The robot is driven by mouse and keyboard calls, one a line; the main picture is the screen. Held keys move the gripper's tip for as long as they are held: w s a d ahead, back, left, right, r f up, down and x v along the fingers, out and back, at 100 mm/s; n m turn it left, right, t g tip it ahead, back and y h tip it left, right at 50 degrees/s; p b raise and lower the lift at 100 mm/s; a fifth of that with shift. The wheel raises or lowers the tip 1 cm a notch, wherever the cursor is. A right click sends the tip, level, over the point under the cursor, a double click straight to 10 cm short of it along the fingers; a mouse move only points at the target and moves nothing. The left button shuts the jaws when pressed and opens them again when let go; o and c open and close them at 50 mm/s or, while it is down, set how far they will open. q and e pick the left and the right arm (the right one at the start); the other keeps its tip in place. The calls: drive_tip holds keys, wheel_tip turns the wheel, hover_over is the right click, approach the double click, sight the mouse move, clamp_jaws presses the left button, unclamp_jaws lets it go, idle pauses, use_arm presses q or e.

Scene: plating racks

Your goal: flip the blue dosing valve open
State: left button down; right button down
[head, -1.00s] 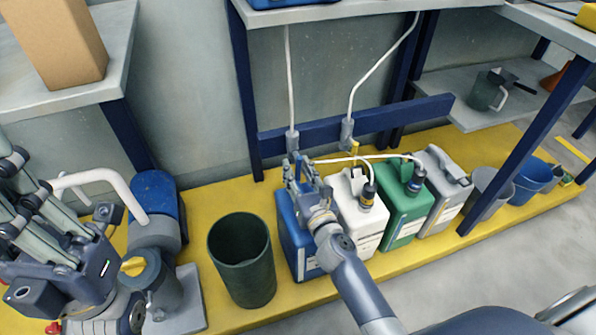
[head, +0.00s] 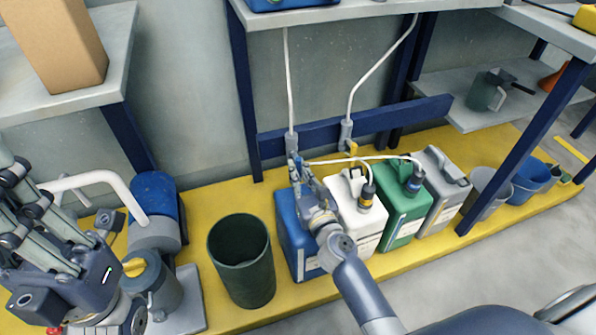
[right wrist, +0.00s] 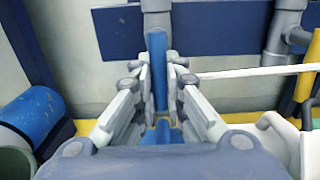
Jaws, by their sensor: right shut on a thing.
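The blue dosing valve's handle (right wrist: 158,70) stands upright between the fingers of my right gripper (right wrist: 160,90) in the right wrist view, under a grey pipe fitting. My right gripper (head: 301,172) is shut on this handle. In the head view it is above the blue canister (head: 288,225), and its fingers hide most of the valve. My left gripper (head: 22,190) is at the left edge of the head view, far from the valve; its fingertips are partly cut off or overlapping, so I cannot tell its opening.
A yellow-handled valve (head: 352,149) hangs right of the blue one. White (head: 358,215), green (head: 402,215) and grey (head: 441,190) canisters stand beside the blue canister. A dark green bin (head: 241,262) stands to the left. White hoses (head: 291,85) run down to the valves.

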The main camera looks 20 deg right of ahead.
drive_tip(key=c, duration=1.7)
unclamp_jaws()
drive_tip(key=shift+o, duration=0.3)
drive_tip(key=shift+s+d, duration=0.15)
drive_tip(key=shift+s, duration=3.6)
